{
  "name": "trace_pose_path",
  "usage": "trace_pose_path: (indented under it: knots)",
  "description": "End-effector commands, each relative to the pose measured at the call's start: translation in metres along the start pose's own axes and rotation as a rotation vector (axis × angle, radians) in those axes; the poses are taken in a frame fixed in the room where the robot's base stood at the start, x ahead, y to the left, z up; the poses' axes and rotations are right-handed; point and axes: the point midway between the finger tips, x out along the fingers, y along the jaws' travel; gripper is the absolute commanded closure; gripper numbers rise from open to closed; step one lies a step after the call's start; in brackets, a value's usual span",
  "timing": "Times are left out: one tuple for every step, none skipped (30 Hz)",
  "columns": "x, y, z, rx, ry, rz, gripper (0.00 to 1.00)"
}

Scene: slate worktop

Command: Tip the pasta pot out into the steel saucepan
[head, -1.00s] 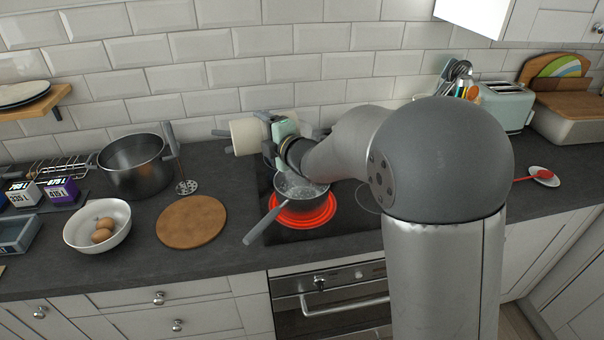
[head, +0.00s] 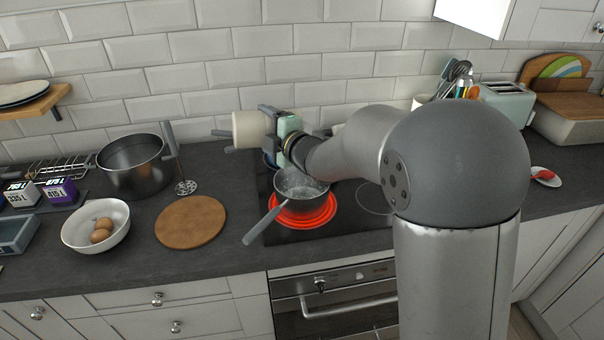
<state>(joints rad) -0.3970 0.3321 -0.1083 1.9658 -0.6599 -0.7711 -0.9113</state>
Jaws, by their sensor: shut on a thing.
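A cream pot (head: 252,132), which I take to be the pasta pot, is held sideways in the air at the back of the hob. Dark handle-like parts stick out on its left. My gripper (head: 270,135) is shut on it from the right, and its fingers are partly hidden. I cannot see into the pot. The steel saucepan (head: 311,196) sits upright on a glowing red ring, below and to the right of the pot. Its grey handle points to the front left. Its inside shows something pale and bubbly, like water.
A large dark pot (head: 133,174) stands at the left near a slotted utensil (head: 186,187). A round wooden board (head: 191,222) and a white bowl (head: 78,233) with eggs lie in front. The tiled wall (head: 205,105) is close behind the held pot.

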Motion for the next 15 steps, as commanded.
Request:
trace_pose_path:
  knots:
    - [-0.0001, 0.0014, 0.0002, 0.006, 0.001, 0.005, 0.6]
    - [-0.0002, 0.0018, 0.0002, 0.009, 0.002, 0.007, 0.6]
    - [-0.0003, 0.0022, 0.0003, 0.014, 0.003, 0.009, 0.6]
    - [-0.0003, 0.0026, 0.0004, 0.017, 0.004, 0.011, 0.6]
    - [-0.0004, 0.0029, 0.0006, 0.021, 0.004, 0.012, 0.6]
    - [-0.0006, 0.0032, 0.0009, 0.026, 0.005, 0.014, 0.6]
    - [-0.0007, 0.0035, 0.0011, 0.03, 0.005, 0.016, 0.6]
    - [-0.0008, 0.0038, 0.0013, 0.034, 0.005, 0.018, 0.6]
    - [-0.0009, 0.0042, 0.0016, 0.039, 0.006, 0.02, 0.6]
    - [-0.001, 0.0045, 0.0019, 0.042, 0.006, 0.021, 0.6]
    - [-0.0012, 0.0049, 0.0022, 0.046, 0.007, 0.023, 0.6]
    - [-0.0013, 0.0052, 0.0025, 0.05, 0.007, 0.025, 0.6]
    - [-0.0015, 0.0056, 0.0027, 0.054, 0.008, 0.026, 0.6]
    - [-0.0016, 0.0059, 0.003, 0.058, 0.008, 0.028, 0.6]
    - [-0.0018, 0.0062, 0.0032, 0.064, 0.009, 0.03, 0.6]
